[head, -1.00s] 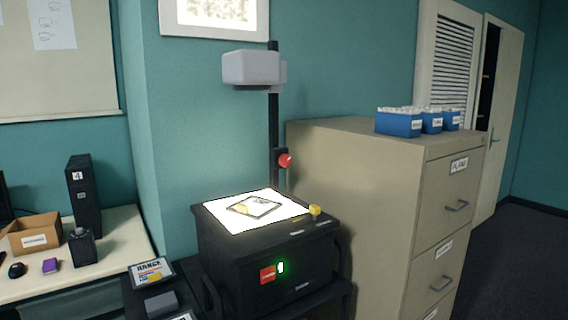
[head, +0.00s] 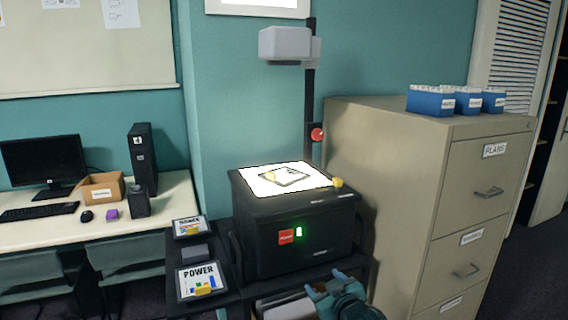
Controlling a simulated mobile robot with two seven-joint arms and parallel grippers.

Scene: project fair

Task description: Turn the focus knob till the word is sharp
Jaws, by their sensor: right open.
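An overhead projector has a black box body (head: 270,235) with a bright, lit top plate (head: 262,182). A framed slide (head: 285,177) lies on the plate. A red round knob (head: 317,134) sits on the upright black post, below the grey projector head (head: 286,44). A small yellow knob (head: 337,182) is at the right corner of the top. Only the lower edge of the wall screen (head: 258,8) shows, so the word on it cannot be read. My right gripper (head: 324,281) is open and empty, low in front of the projector, well below both knobs. My left gripper is out of view.
A beige filing cabinet (head: 385,150) stands close on the right of the post, with blue boxes (head: 431,102) on top. Left of the projector, a dark side shelf holds framed slides, one marked POWER (head: 200,281). A desk (head: 60,220) with a computer is further left.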

